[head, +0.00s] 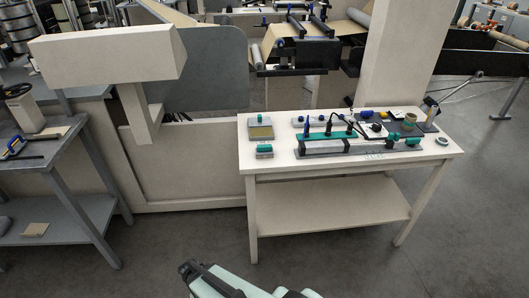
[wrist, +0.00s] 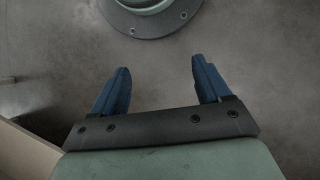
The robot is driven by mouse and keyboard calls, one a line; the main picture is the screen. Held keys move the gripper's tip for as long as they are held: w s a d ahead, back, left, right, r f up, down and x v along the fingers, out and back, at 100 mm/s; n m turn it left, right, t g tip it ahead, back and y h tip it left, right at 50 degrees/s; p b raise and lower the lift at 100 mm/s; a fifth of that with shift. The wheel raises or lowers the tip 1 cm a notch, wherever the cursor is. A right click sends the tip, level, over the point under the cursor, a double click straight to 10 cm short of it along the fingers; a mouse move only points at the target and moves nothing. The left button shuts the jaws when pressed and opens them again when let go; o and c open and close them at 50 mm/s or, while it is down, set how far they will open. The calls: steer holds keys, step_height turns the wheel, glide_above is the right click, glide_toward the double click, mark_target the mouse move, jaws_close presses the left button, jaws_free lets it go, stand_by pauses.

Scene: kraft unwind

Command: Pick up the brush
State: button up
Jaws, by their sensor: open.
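My gripper (wrist: 160,82) is open and empty in the wrist view, its two blue fingers spread above bare grey floor. In the head view, part of my arm shows at the bottom edge, well in front of the white table (head: 330,224) and apart from it. Several small tools and parts lie on that table. I cannot tell for sure which of them is the brush; they are too small in the head view. A small teal-topped piece (head: 264,149) lies near the table's left front edge. No brush shows in the wrist view.
A long grey fixture with teal parts (head: 330,146) lies along the table's middle. A grey bench (head: 80,150) stands left. Floor in front is clear.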

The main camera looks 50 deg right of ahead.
steer(key=w+d+r+m+t, duration=0.1)
steer(key=w+d+r+m, duration=0.4)
steer(key=w, duration=0.3)
steer(key=w+d+r+m+t, duration=0.1)
steer(key=w+d+r+m, duration=0.1)
steer(key=w+d+r, duration=0.45)
steer(key=w+d+r+m+t, duration=0.1)
steer(key=w+d+r+m, duration=0.65)
steer(key=d+r, duration=0.65)
step_height(320, 180, up, 25)
steer(key=m+t, duration=0.3)
steer(key=m, duration=0.5)
glide_above(265, 145)
steer(key=shift+h, duration=0.3)
step_height(265, 145, down, 8)
steer(key=shift+w+a+f, duration=0.1)
steer(key=shift+a, duration=0.05)
steer(key=shift+s+f, duration=0.15)
steer(key=shift+f, duration=1.15)
steer(key=shift+s+f, duration=0.1)
steer(key=shift+f, duration=1.2)
steer(key=c, duration=1.2)
